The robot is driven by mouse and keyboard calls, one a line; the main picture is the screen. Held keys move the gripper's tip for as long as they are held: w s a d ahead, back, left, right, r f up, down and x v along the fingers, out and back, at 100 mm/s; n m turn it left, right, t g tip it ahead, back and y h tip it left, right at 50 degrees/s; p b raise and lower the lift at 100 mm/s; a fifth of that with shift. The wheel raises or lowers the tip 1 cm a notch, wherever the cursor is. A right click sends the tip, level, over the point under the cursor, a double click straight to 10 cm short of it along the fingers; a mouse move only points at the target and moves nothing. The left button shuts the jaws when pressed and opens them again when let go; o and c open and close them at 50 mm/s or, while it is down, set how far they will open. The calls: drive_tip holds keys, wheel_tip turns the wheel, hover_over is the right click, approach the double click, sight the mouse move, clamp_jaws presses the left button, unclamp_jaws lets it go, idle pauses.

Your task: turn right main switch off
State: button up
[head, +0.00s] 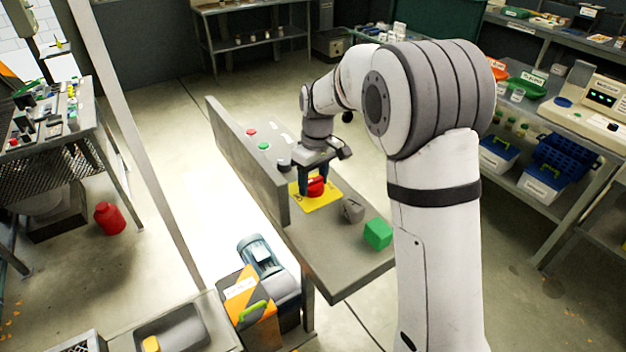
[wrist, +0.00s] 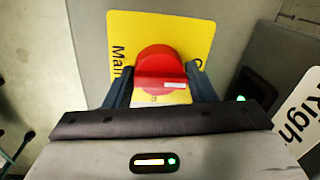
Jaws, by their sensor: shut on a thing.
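The main switch is a red rotary knob (head: 315,186) on a yellow plate (head: 322,203), set on the grey panel (head: 345,262). In the wrist view the red knob (wrist: 160,72) sits between the two dark fingers of my gripper (wrist: 160,92), with a finger on each side of it. The yellow plate (wrist: 132,30) shows behind it with partly hidden black lettering. A white label (wrist: 300,112) reading "Righ..." is cut off at the right edge. In the head view my gripper (head: 316,180) reaches down onto the knob and is shut on it.
A grey knob (head: 352,210) and a green block (head: 378,233) sit on the panel nearer the front. Green and red buttons (head: 251,132) lie farther back. An upright grey board (head: 246,160) stands along the panel's left side. A motor (head: 262,255) is below.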

sight(316, 178)
drive_tip(key=shift+w, duration=0.1)
drive_tip(key=o, duration=0.9)
drive_tip(key=shift+d, duration=0.1)
drive_tip(key=r, duration=0.7)
drive_tip(key=shift+w+d+r, duration=0.15)
drive_tip(key=shift+w, duration=0.1)
drive_tip(key=shift+r, duration=0.25)
